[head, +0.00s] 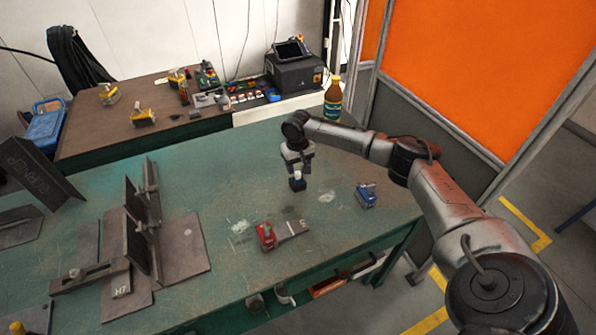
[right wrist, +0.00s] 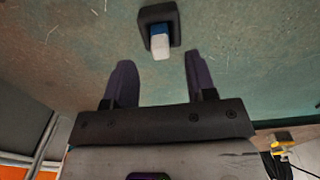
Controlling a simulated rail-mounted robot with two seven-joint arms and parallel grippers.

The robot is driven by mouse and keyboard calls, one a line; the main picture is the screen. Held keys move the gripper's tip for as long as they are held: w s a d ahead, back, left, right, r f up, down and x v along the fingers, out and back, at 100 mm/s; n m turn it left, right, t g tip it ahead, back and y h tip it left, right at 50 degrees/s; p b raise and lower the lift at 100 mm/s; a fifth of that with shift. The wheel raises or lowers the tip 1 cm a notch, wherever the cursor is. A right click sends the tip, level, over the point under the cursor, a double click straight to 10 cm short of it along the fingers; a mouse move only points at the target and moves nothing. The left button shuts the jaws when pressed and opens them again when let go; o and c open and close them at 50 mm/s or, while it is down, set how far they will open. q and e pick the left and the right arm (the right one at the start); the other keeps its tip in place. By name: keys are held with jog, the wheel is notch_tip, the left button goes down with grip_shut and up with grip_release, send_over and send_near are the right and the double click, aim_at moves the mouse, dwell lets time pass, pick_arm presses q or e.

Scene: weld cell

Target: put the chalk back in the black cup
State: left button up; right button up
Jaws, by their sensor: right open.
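The black cup (head: 298,186) stands on the green table, below my right gripper (head: 297,158). In the right wrist view the cup (right wrist: 174,38) is square, just beyond the fingertips. A chalk with a blue part and a white end (right wrist: 160,43) stands in the cup's opening and sticks out toward the camera. How deep it sits cannot be told. My right gripper (right wrist: 160,70) is open, with nothing between its two dark fingers, and apart from the chalk. My left gripper is not in view.
A red tool (head: 266,235) with a metal plate lies in front of the cup. A blue tool (head: 366,195) is to the right. Steel fixtures (head: 140,235) stand on the left. The table around the cup is clear.

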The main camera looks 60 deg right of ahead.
notch_tip(320, 180, up, 9)
jog(key=p, duration=0.1)
jog(key=shift+p, duration=0.3)
dwell(0.4)
